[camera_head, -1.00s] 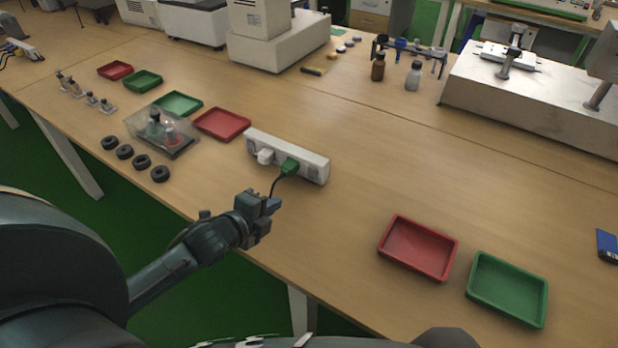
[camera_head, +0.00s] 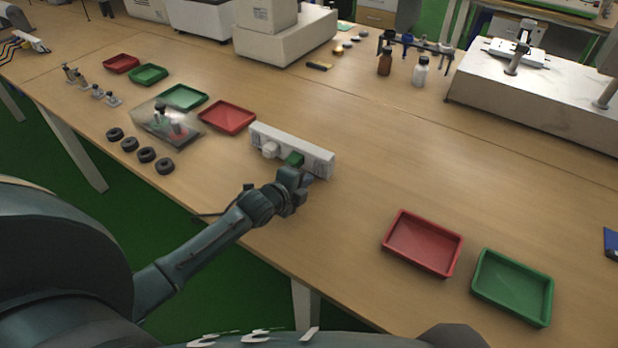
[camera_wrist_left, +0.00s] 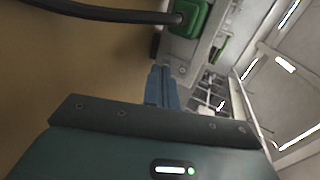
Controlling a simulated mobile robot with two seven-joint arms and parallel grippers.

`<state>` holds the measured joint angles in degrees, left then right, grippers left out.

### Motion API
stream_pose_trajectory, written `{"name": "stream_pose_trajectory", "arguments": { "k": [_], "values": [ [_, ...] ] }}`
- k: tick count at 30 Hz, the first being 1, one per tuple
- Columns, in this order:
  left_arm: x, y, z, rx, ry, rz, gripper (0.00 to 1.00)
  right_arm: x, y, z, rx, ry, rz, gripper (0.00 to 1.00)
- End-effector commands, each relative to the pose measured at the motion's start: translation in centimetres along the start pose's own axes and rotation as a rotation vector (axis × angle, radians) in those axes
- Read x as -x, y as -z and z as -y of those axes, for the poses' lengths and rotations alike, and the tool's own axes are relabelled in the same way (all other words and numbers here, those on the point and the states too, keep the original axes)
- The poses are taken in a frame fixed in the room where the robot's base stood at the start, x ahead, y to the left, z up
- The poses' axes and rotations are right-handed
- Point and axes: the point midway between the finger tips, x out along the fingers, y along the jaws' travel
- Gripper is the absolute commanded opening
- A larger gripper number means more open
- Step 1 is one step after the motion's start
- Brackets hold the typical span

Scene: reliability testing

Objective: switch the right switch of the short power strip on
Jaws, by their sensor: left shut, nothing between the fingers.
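The short power strip (camera_head: 262,135) is a white block on the wooden table, with a white plug (camera_head: 270,150) and a green plug (camera_head: 295,159) in it. My left gripper (camera_head: 308,180) is at the strip's front, near its right end, just right of the green plug. In the left wrist view the shut blue fingertips (camera_wrist_left: 162,72) point at the strip's face (camera_wrist_left: 188,48), beside the green plug (camera_wrist_left: 195,18) and its black cable. I cannot tell whether they touch. The right switch is not clearly visible. My right gripper is not in view.
A red tray (camera_head: 388,246) and a green tray (camera_head: 478,286) lie to the right. Another red tray (camera_head: 204,119) and a clear-covered box (camera_head: 150,112) are left of the strip. Table between strip and right trays is clear.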

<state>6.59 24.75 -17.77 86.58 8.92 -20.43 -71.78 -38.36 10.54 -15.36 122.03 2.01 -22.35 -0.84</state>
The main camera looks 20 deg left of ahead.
Motion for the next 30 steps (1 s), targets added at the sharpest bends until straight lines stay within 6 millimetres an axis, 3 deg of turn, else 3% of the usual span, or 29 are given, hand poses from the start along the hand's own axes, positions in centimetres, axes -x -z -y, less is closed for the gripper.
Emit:
{"name": "stream_pose_trajectory", "arguments": {
  "k": [6, 17, 21, 30],
  "values": [
    [-1.7, 0.0, 0.5, 0.0, -0.001, 0.0, 0.0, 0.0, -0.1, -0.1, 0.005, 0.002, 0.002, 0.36],
    [-1.9, 0.0, 0.5, -0.001, -0.001, 0.0, 0.0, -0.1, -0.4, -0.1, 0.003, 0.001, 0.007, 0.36],
    [-2.5, 0.0, -0.1, 0.0, 0.039, 0.001, 0.0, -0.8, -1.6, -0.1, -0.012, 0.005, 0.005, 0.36],
    [-2.2, 0.0, 0.7, 0.0, 0.045, 0.001, 0.0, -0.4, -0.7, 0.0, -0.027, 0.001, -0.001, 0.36]
  ]
}}
